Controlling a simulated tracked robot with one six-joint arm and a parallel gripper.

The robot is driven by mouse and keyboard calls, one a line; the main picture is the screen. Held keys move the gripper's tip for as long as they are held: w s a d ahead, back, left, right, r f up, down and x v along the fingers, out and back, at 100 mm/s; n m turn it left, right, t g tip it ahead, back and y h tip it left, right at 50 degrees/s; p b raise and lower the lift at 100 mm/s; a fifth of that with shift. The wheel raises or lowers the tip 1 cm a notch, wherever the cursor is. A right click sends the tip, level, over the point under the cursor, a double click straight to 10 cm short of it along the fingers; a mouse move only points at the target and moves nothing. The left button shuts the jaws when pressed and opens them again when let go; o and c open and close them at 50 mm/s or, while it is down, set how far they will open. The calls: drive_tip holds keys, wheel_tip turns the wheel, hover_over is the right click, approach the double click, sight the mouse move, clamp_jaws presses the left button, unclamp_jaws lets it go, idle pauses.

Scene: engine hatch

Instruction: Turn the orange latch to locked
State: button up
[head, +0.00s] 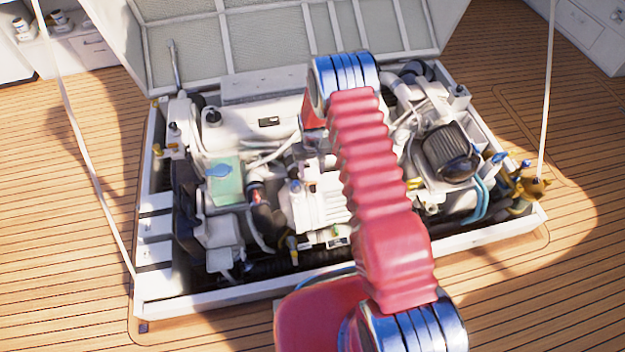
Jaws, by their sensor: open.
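I cannot pick out the orange latch for certain in the head view. A yellow-orange fitting (535,184) sits at the right corner of the engine hatch (490,238), and small yellow-orange pieces (158,149) show at its left edge. They are too small to tell whether any is the latch or how it is turned. My red arm (380,190) reaches up over the middle of the engine and bends at a silver joint near the raised lid. My gripper does not show; the arm covers part of the engine.
The raised hatch lid (275,42) stands behind the white engine (255,120). Thin ropes or posts (95,180) rise at both sides. A teal-topped box (222,180) and a dark round filter (448,150) stand among hoses. Wooden deck (60,240) is clear around the hatch.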

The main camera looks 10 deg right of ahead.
sight(312, 182)
drive_tip(key=shift+f, duration=3.45)
drive_tip(key=shift+c, duration=0.4)
drive_tip(key=c, duration=0.6)
drive_tip(key=shift+d, duration=0.25)
drive_tip(key=shift+c, duration=0.5)
drive_tip(key=shift+a, duration=0.15)
